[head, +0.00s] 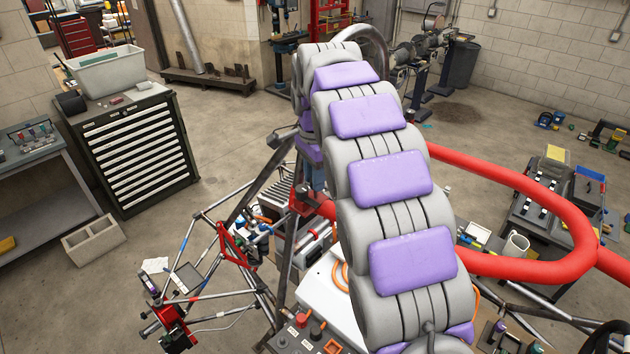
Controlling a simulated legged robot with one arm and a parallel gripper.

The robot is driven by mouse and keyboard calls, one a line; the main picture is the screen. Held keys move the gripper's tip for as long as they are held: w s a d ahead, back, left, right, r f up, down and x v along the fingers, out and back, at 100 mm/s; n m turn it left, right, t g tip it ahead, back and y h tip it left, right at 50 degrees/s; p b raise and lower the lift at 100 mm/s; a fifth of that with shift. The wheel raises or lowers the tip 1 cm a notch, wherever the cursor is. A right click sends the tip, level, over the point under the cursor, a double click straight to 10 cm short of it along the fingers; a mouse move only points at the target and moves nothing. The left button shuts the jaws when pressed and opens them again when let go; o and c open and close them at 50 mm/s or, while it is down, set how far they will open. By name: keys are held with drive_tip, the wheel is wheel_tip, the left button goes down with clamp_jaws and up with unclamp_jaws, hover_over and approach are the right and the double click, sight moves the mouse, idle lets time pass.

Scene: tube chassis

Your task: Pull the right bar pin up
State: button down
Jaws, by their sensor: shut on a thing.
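A thick red padded bar (520,262) curves around the right side of the tube chassis and passes behind my arm. A red bracket (303,201) sits on a dark chassis tube just left of my arm, near the bar's left end. I cannot make out a pin there. My grey and purple arm rises through the middle of the head view, arches over at the top and comes down on its far side, close above the red bracket. My gripper is hidden behind the arm, and I cannot see what it touches.
Thin chassis tubes (228,292) with a red triangular plate (236,246) spread at lower left. A drawer cabinet (135,150) and a concrete block (93,240) stand at left. A tool cart (535,205) is at right. Open floor (225,120) lies beyond the cabinet.

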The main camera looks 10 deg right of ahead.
drive_tip(key=c, duration=0.9)
unclamp_jaws()
drive_tip(key=shift+w+a+r, duration=0.1)
drive_tip(key=shift+a, duration=0.05)
drive_tip(key=shift+o, duration=0.2)
drive_tip(key=shift+r, duration=0.15)
wheel_tip(320, 180, up, 6)
drive_tip(key=shift+w+f, duration=0.1)
drive_tip(key=shift+f, duration=0.15)
wheel_tip(320, 180, up, 12)
drive_tip(key=p, duration=1)
drive_tip(key=shift+f, duration=0.25)
drive_tip(key=shift+f, duration=0.1)
drive_tip(key=s+d+f+n+g+b, duration=0.1)
drive_tip(key=s+f+n+b, duration=1.3)
drive_tip(key=s+f+b, duration=1.3)
drive_tip(key=s+f, duration=1.3)
drive_tip(key=s, duration=0.2)
drive_tip(key=shift+f+g, duration=0.3)
drive_tip(key=shift+g, duration=0.1)
